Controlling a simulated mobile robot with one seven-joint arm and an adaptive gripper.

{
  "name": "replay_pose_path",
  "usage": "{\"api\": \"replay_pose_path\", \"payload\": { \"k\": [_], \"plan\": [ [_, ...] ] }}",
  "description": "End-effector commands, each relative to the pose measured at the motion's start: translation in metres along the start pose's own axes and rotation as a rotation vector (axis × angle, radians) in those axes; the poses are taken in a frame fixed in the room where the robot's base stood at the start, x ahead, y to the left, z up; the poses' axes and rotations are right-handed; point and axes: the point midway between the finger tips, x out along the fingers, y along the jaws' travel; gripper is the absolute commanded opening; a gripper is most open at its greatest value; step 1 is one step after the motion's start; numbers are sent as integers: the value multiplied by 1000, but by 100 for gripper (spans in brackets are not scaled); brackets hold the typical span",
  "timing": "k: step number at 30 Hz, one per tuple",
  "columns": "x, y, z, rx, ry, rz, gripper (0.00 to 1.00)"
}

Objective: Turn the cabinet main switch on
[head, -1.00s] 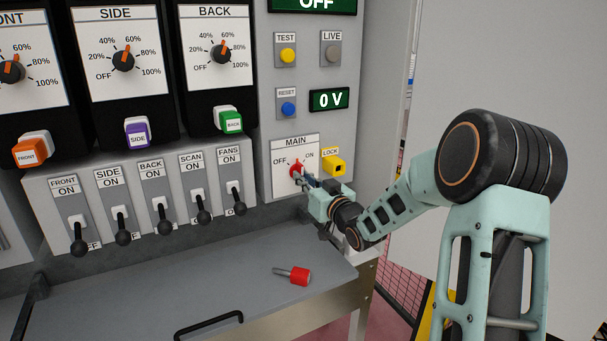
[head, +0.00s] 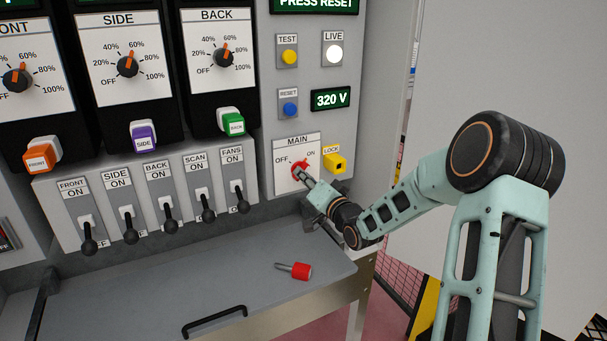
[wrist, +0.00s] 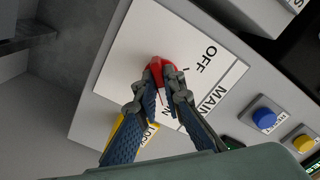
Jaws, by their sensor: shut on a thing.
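The red main switch (head: 300,169) sits on the white MAIN plate (head: 285,181) on the right panel of the cabinet. Its pointer is turned toward ON in the head view. My gripper (head: 306,174) is at the switch, its two fingers shut on the red knob, which also shows between the fingertips in the wrist view (wrist: 157,72). The fingers hide part of the knob and the ON label in the wrist view. The voltage display (head: 330,98) reads 320 V, the LIVE lamp (head: 333,54) is lit white, and the top display (head: 315,4) reads PRESS RESET.
The yellow LOCK piece (head: 335,163) is close right of the switch. A blue RESET button (head: 290,109) and yellow TEST button (head: 290,56) are above. A red-handled piece (head: 298,271) lies on the grey shelf (head: 225,280). Several black-knobbed levers stand at left.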

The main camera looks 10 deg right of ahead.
Motion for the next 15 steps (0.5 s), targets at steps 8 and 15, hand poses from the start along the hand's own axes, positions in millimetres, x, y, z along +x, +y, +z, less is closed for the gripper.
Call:
{"api": "replay_pose_path", "payload": {
  "k": [8, 15],
  "plan": [
    [0, 1, 1, 32, -2, 1, 0],
    [0, 1, 1, 33, -2, 1, 0]
  ]
}}
